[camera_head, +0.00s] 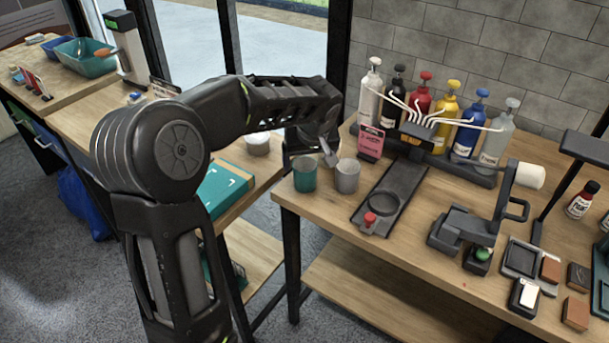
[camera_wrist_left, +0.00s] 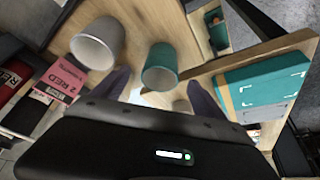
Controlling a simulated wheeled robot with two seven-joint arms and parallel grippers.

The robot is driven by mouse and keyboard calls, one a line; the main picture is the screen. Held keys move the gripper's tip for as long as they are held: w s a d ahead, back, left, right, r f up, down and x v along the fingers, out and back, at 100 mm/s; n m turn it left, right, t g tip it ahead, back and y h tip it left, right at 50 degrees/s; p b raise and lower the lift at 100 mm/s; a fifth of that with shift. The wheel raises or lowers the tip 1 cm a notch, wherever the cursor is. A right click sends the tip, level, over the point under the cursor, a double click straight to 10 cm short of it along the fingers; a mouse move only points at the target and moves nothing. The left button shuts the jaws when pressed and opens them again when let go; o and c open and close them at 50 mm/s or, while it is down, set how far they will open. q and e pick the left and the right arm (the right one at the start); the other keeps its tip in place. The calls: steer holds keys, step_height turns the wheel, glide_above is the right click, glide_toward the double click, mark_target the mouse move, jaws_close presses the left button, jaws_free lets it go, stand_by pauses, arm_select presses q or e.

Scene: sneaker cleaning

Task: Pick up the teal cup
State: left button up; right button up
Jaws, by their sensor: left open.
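The teal cup (camera_head: 304,175) stands upright near the left corner of the wooden workbench. In the left wrist view the teal cup (camera_wrist_left: 159,68) lies ahead of my fingers, roughly centred between them. My left gripper (camera_head: 318,153) is just behind and above the cup in the head view, partly hidden by its own arm. Its fingers (camera_wrist_left: 158,90) are spread in the wrist view, with nothing held between them. Whether a finger touches the cup cannot be told. My right gripper is not in view.
A grey cup (camera_head: 347,176) stands close to the right of the teal cup. A pink card (camera_head: 371,143), a black tray (camera_head: 390,201) and several pump bottles (camera_head: 419,100) are farther right. A teal box (camera_head: 222,187) lies on the table to the left, across a gap.

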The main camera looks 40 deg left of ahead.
arm_select(q)
steer(key=shift+x, duration=1)
steer(key=p+x, duration=0.1)
steer(key=x, duration=0.3)
steer(key=shift+a+p, duration=0.1)
steer(key=shift+p, duration=0.2)
steer(key=shift+w+a+f, duration=0.1)
steer(key=shift+a+f, duration=0.05)
steer(key=shift+f, duration=0.4)
steer(key=shift+c, duration=0.2)
steer(key=c, duration=1.3)
